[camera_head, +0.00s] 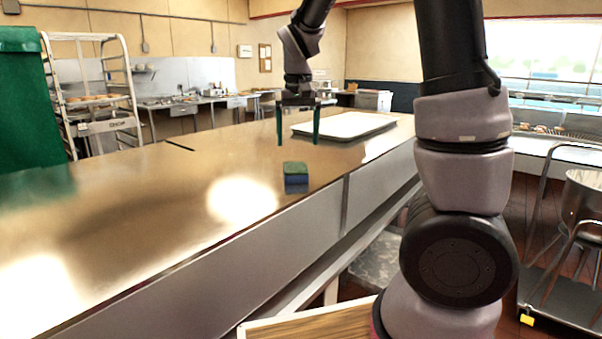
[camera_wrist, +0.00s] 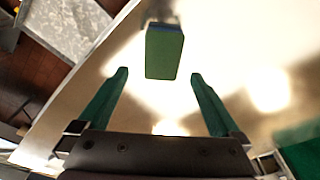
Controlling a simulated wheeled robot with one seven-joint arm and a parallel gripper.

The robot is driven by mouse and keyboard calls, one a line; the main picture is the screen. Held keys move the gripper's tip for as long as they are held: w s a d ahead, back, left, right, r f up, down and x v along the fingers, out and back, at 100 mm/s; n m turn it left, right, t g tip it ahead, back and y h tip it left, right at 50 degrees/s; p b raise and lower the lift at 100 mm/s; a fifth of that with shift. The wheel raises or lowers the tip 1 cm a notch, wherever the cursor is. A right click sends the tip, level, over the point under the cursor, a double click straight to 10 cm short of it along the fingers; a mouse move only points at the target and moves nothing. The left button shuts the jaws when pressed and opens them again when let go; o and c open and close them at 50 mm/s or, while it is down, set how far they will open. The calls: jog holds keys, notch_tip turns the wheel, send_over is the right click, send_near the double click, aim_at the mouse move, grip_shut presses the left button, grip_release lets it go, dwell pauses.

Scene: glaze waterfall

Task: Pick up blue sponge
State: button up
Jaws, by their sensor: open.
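The sponge (camera_head: 296,173) is a small block with a green top and a blue lower part. It lies on the shiny counter (camera_head: 150,205), close to the counter's near edge. In the wrist view the sponge (camera_wrist: 164,52) shows mostly its green top, just beyond and between the fingertips. My gripper (camera_head: 298,142) hangs above the counter with its two green fingers pointing down, higher than the sponge and apart from it. In the wrist view my gripper (camera_wrist: 160,74) is open with nothing between its fingers.
A pale tray (camera_head: 345,126) lies on the counter behind my gripper. A rack (camera_head: 92,95) and a green covered thing (camera_head: 28,95) stand at the left. A metal chair (camera_head: 575,215) is on the right. The counter around the sponge is clear.

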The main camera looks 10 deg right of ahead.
aim_at(296, 167)
jog(key=f, duration=0.2)
jog(key=w+f, duration=0.1)
jog(key=f, duration=0.5)
jog(key=shift+w+a, duration=0.1)
jog(key=shift+w, duration=0.2)
jog(key=c, duration=1.3)
notch_tip(296, 167, up, 10)
